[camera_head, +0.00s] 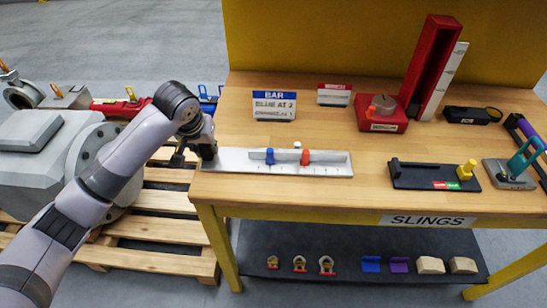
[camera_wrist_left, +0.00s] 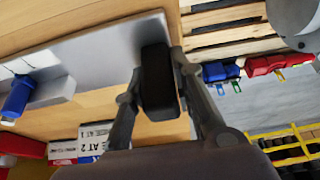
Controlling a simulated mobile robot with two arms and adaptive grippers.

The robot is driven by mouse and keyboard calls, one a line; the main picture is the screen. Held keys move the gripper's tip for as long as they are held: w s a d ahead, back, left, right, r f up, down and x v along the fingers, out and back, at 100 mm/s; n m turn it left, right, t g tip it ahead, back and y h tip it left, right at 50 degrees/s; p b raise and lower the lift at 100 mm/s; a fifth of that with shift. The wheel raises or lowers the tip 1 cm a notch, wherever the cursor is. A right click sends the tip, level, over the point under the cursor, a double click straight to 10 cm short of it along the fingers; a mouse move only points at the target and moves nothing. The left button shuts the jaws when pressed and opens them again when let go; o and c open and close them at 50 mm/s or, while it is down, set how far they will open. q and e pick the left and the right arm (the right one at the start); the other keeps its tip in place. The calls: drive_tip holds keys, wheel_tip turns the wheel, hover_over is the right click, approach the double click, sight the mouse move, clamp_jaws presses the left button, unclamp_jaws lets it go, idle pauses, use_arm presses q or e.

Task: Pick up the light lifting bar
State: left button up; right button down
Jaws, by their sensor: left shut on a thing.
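The light lifting bar (camera_head: 330,168) is a long, flat silver bar with a blue clamp (camera_head: 270,156) and an orange clamp (camera_head: 305,157) on it. It appears to lie flat along the front left of the workbench. My left gripper (camera_head: 207,152) is at its left end. In the left wrist view, the fingers (camera_wrist_left: 160,82) are shut on a black block (camera_wrist_left: 158,80) at the end of the bar (camera_wrist_left: 95,55). The blue clamp (camera_wrist_left: 17,97) also shows there. My right gripper is not in view.
On the wooden bench (camera_head: 365,195) stand a BAR sign (camera_head: 274,105), a red block with a grey disc (camera_head: 383,118), a tall red channel (camera_head: 432,60) and a black fixture (camera_head: 435,176). A lower shelf (camera_head: 300,250) holds shackles and blocks. A pallet (camera_head: 165,230) with a grey machine (camera_head: 35,150) stands left.

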use_arm(q)
clamp_jaws()
drive_tip(key=shift+w+r, duration=0.1)
drive_tip(key=shift+r, duration=0.05)
idle(0.4)
wheel_tip(320, 180, up, 9)
drive_tip(key=shift+f, duration=4.35)
drive_tip(key=shift+f, duration=0.1)
